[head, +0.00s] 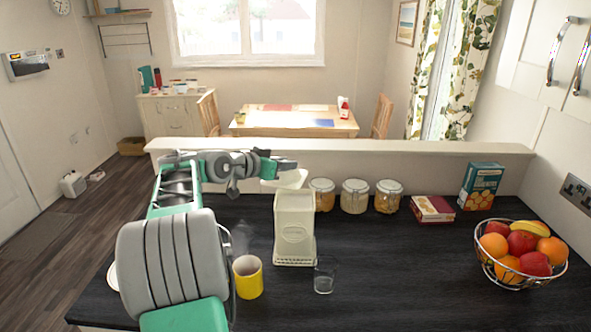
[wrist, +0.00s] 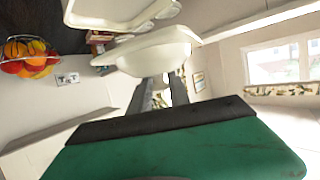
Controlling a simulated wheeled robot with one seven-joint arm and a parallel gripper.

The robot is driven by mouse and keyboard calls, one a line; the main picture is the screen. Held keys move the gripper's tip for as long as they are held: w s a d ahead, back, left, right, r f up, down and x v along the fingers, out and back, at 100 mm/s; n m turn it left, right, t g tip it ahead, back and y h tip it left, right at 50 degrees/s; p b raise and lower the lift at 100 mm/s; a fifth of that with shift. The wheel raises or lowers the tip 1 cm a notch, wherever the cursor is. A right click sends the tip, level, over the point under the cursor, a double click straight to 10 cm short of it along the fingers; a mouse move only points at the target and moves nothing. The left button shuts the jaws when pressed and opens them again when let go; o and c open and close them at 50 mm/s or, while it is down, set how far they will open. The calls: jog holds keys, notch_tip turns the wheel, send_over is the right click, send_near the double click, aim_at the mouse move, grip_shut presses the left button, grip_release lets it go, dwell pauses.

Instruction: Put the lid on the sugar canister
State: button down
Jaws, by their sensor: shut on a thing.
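The sugar canister (head: 294,238) is a tall cream container standing upright on the dark worktop, right of my arm. My gripper (head: 284,165) is shut on the cream lid (head: 286,181), just above the canister's top and slightly to its left. The lid looks tilted. In the wrist view, the lid (wrist: 155,52) sits at the ends of my gripper's dark fingers (wrist: 168,88), with the pale canister (wrist: 110,10) beyond it at the top edge. I cannot tell whether lid and canister touch.
A yellow mug (head: 248,278) and a clear glass (head: 325,276) stand close to the canister's base. A wire fruit bowl (head: 520,255) stands right. Worktop between glass and bowl is clear.

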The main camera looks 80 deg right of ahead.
aim_at(290, 182)
jog(key=s, duration=0.1)
jog(key=s+m+g, duration=0.1)
jog(key=s, duration=0.1)
jog(key=shift+s+a+r+y, duration=0.15)
jog(key=shift+r+y, duration=0.15)
jog(key=shift+y, duration=0.1)
jog(key=shift+s+f, duration=0.1)
jog(key=shift+f, duration=0.05)
jog(key=shift+f+b, duration=1.85)
jog(key=shift+f, duration=0.8)
jog(key=shift+a, duration=0.25)
jog(key=shift+w+f+b, duration=0.2)
jog(key=shift+f+b, duration=0.3)
jog(key=shift+b, duration=0.3)
jog(key=c, duration=1.5)
grip_release()
jog(key=shift+v, duration=5.5)
jog(key=shift+w+f, duration=0.1)
